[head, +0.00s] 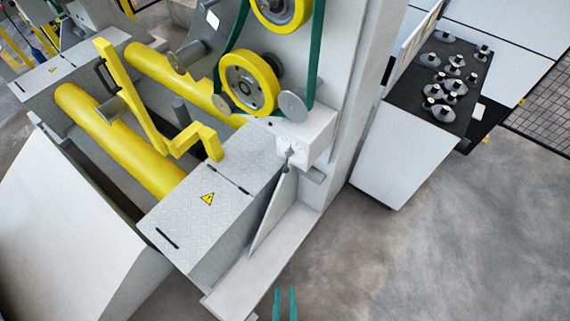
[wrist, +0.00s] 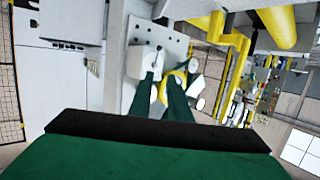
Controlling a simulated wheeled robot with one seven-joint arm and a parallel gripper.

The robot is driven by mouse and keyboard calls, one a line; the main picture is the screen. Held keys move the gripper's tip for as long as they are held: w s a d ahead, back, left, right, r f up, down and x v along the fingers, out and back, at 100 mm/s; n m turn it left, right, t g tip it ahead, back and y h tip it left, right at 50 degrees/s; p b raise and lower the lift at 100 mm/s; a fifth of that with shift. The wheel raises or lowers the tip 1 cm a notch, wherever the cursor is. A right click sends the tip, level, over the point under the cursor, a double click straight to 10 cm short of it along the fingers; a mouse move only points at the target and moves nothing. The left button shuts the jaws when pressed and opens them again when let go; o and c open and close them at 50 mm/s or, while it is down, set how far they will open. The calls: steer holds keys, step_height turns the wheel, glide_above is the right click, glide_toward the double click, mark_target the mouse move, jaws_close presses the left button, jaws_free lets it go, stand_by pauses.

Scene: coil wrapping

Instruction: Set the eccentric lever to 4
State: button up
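The eccentric lever (head: 289,153) is a small grey handle on the front of a white box with a dial face (head: 303,140), below the yellow rollers. The dial's marks are too small to read, so I cannot tell the lever's setting. In the wrist view the white box (wrist: 143,62) shows ahead of my fingers, with the small lever (wrist: 158,52) near its edge. My gripper (head: 285,292) is at the bottom of the head view, below and well apart from the lever. Its two green fingers are parted and empty; they also show in the wrist view (wrist: 162,78).
A grey tread-plate cover (head: 215,205) with a warning sign and a thin upright plate (head: 273,212) stand left of the lever. Yellow rollers (head: 250,83) and a green belt are above. A cabinet with dark metal parts (head: 385,150) stands right. The floor at lower right is clear.

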stand_by(0.3)
steer(key=shift+o, duration=1.1)
steer(key=shift+f, duration=0.1)
steer(key=n+g+h, duration=0.3)
steer(key=n+h, duration=1)
steer(key=n, duration=1.4)
glide_toward(287, 162)
steer(key=w+d+f, duration=0.2)
steer(key=w+d, duration=0.3)
steer(key=shift+w, duration=0.15)
